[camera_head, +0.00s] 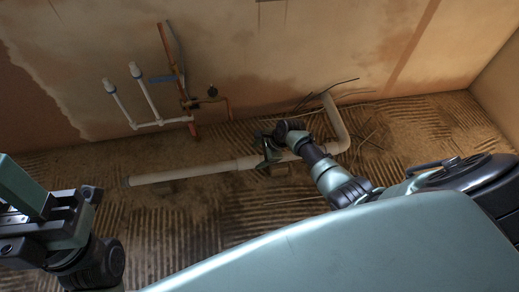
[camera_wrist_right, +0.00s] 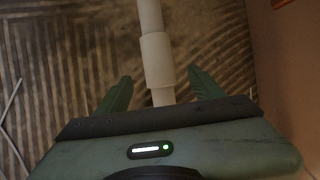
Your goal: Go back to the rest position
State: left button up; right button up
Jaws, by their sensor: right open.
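My right gripper (camera_head: 268,150) is at the long cream pipe (camera_head: 190,173) near the floor. In the right wrist view the right gripper (camera_wrist_right: 160,82) is open, with its two green fingers apart. The pipe (camera_wrist_right: 157,60) with a thicker sleeve runs between them in the picture, with a gap on each side. Whether the fingertips reach down around the pipe I cannot tell. The jaws look empty. My left gripper (camera_head: 50,222) is at the left edge of the head view, away from the pipe; its jaw opening is unclear.
The pipe bends up at an elbow (camera_head: 340,130) on the right. Two upright white pipes (camera_head: 146,95) and a reddish copper pipe (camera_head: 181,75) stand along the plaster wall (camera_head: 290,50). Thin dark wires stick out near the elbow. The ridged brown floor (camera_head: 190,225) is mostly bare.

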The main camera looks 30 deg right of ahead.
jog(key=shift+s+d+r, duration=0.15)
jog(key=shift+r, duration=0.2)
dwell(0.3)
